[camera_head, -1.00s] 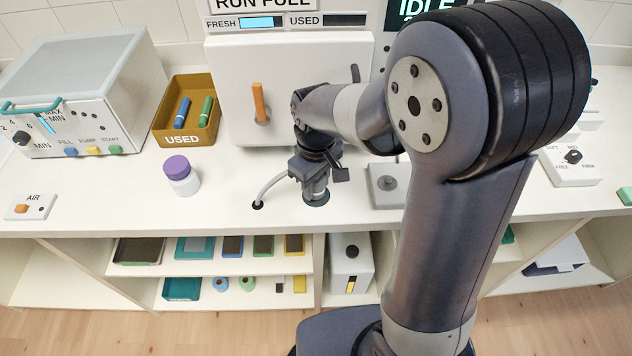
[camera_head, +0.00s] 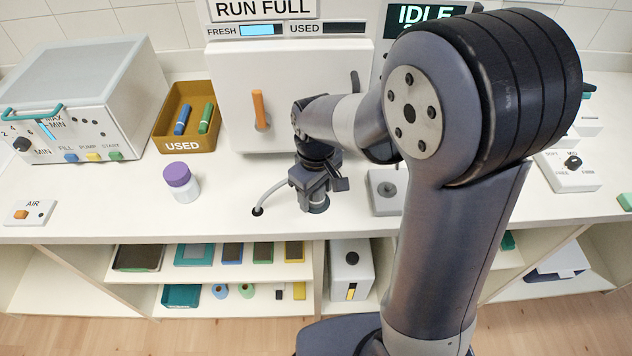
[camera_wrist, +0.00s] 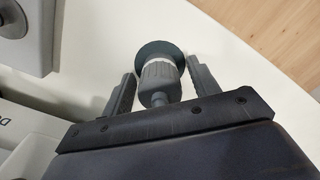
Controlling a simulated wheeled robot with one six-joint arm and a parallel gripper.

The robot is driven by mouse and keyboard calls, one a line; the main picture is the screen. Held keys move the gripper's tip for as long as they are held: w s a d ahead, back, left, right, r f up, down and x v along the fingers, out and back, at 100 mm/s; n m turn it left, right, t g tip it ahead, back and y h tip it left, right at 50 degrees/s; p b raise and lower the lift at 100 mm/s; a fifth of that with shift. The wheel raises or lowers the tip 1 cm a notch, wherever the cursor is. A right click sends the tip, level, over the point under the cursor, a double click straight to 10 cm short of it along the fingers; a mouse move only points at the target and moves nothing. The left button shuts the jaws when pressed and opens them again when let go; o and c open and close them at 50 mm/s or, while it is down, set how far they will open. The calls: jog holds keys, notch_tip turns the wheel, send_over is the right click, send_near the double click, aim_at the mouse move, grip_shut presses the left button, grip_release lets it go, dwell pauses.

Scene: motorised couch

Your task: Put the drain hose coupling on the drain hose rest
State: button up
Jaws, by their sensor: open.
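In the wrist view the drain hose coupling (camera_wrist: 159,76) is a grey ribbed cylinder with a pale band, standing between my two fingers. A wide dark disc (camera_wrist: 153,48) shows at its far end; I cannot tell whether it is the drain hose rest or part of the coupling. My gripper (camera_wrist: 163,70) is open, with a finger on each side and a small gap beside the coupling. In the head view my gripper (camera_head: 316,196) points down over the counter and hides most of the coupling. A grey hose (camera_head: 272,191) curves from a counter hole to it.
A white jar with a purple lid (camera_head: 181,181) and a USED bin (camera_head: 184,141) stand to the left. A grey block with a knob (camera_head: 385,190) is close on the right. A white panel with an orange handle (camera_head: 258,108) stands behind. Counter between jar and hose is clear.

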notch_tip(320, 180, up, 12)
jog(key=shift+r, duration=0.15)
dwell(0.5)
notch_tip(320, 180, down, 13)
jog(key=shift+r, duration=0.1)
notch_tip(320, 180, up, 3)
jog(key=shift+f, duration=0.1)
jog(key=shift+r, duration=0.6)
jog(key=shift+f, duration=0.1)
